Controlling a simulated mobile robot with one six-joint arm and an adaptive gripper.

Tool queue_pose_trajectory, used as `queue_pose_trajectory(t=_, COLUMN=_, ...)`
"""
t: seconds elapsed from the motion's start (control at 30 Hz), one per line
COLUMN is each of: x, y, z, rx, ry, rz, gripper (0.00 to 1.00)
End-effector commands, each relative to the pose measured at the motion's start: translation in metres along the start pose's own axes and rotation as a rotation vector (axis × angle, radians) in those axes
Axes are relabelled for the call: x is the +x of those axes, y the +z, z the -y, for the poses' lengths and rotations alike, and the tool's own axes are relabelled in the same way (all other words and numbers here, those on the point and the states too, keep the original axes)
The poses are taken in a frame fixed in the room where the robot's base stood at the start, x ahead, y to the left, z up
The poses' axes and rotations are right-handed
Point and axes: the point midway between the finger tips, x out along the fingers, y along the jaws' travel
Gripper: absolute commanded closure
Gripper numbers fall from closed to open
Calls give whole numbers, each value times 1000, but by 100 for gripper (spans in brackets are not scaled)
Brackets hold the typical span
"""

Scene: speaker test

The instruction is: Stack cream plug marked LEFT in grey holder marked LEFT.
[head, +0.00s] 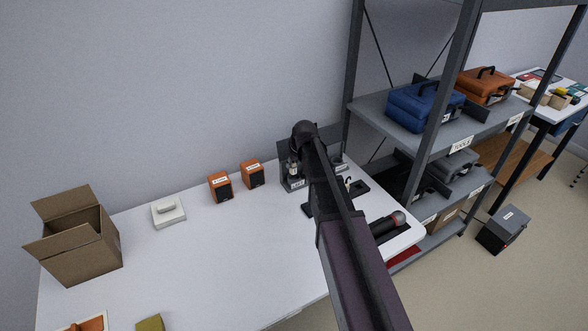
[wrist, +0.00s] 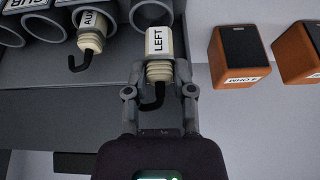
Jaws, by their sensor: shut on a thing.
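In the wrist view, the cream plug marked LEFT (wrist: 159,43) has a ribbed lower end and a dark curved cable. My gripper (wrist: 159,92) is shut on its ribbed end. The plug's far end lies close to a grey ring-shaped holder (wrist: 139,15); I cannot tell whether it is inside or just in front of it. In the head view, the plug (head: 293,168) shows small and pale at the grey stand, partly hidden by my arm.
Another cream plug, marked AUX (wrist: 89,38), sits at a neighbouring grey ring. Orange speakers (head: 221,187) stand left of the stand. A white device (head: 168,212) and an open cardboard box (head: 92,250) are further left. Shelving (head: 440,130) rises at the right.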

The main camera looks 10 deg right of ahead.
Motion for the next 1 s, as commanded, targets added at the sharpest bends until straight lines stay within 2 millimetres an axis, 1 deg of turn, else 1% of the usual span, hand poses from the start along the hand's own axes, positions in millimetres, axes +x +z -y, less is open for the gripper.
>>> queue_pose_trajectory(t=0.2, x=1, y=-2, z=-1, rx=0, ry=0, rz=0, gripper=100)
queue_pose_trajectory(t=0.37, x=7, y=-12, z=-10, rx=1, ry=0, rz=0, gripper=100)
queue_pose_trajectory(t=0.43, x=14, y=-6, z=-8, rx=0, ry=0, rz=0, gripper=100)
queue_pose_trajectory(t=0.7, x=34, y=3, z=-8, rx=-1, ry=0, rz=0, gripper=100)
queue_pose_trajectory(t=0.83, x=38, y=5, z=-8, rx=-1, ry=0, rz=0, gripper=100)
queue_pose_trajectory(t=1.0, x=38, y=5, z=-7, rx=-1, ry=0, rz=0, gripper=100)
